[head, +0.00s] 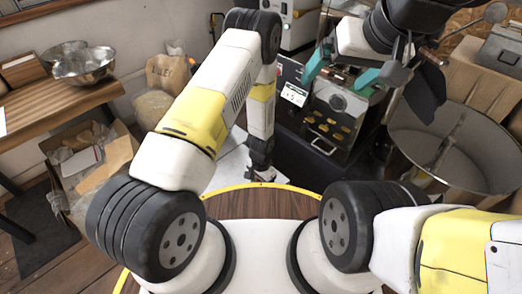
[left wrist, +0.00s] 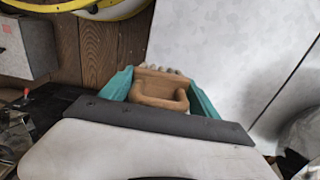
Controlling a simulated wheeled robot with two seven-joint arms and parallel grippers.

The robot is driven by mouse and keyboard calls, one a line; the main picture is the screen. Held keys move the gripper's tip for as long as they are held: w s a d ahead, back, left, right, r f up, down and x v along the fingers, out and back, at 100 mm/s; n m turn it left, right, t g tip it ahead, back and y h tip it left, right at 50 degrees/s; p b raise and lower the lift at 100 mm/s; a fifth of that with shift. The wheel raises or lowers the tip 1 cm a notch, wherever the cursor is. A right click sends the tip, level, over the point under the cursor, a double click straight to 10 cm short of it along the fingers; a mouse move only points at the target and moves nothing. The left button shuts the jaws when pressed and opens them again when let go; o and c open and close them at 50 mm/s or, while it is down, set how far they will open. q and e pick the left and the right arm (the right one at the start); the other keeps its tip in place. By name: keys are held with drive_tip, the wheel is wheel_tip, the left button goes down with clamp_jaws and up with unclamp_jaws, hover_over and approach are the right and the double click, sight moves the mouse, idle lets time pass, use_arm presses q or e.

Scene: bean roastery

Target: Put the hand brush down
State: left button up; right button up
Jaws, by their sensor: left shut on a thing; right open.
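The hand brush (left wrist: 160,88), with a brown wooden handle and pale bristles at its far edge, is between the teal fingers of my left gripper (left wrist: 162,94) in the left wrist view. The gripper is shut on it. In the head view my left arm reaches forward and down, and its dark wrist end is over or near the pale surface; the brush cannot be made out there. I cannot tell whether the brush touches anything below. My right gripper (head: 343,73) is open, its teal fingers apart in front of the dark machine.
A pale flat surface (head: 232,168) lies ahead; it fills the right of the left wrist view (left wrist: 235,50). The dark machine (head: 330,125) and a large round metal pan (head: 440,140) stand right. A cardboard box (head: 90,165) and a wooden bench (head: 60,105) with metal bowls (head: 85,66) stand left.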

use_arm(q)
drive_tip(key=w, duration=0.8)
drive_tip(key=shift+w+f, duration=0.25)
drive_tip(key=shift+f, duration=0.15)
drive_tip(key=shift+w+f, duration=0.15)
drive_tip(key=shift+w, duration=0.15)
drive_tip(key=shift+f, duration=1.6)
drive_tip(key=o, duration=1.6)
drive_tip(key=shift+f, duration=0.1)
drive_tip(key=shift+c, duration=0.2)
